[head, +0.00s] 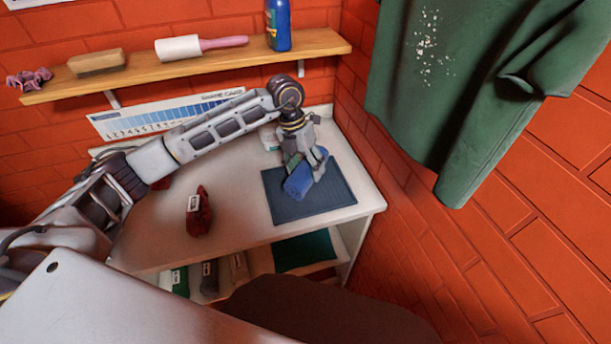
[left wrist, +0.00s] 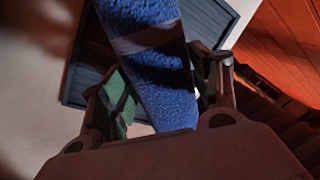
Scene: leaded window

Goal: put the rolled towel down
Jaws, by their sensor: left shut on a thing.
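The rolled towel (head: 298,182) is blue and sits over the dark blue-grey mat (head: 334,193) on the white counter. My left gripper (head: 306,172) is shut on the towel from above. In the left wrist view the towel (left wrist: 150,65) runs up between the two fingers of the gripper (left wrist: 165,95), with the mat (left wrist: 88,75) behind it. I cannot tell whether the towel touches the mat. My right gripper is not in view.
A dark red item (head: 199,212) with a label lies on the counter (head: 240,222) left of the mat. A wooden shelf (head: 225,59) holds a lint roller, a brush and a blue bottle. A green garment (head: 455,90) hangs at the right.

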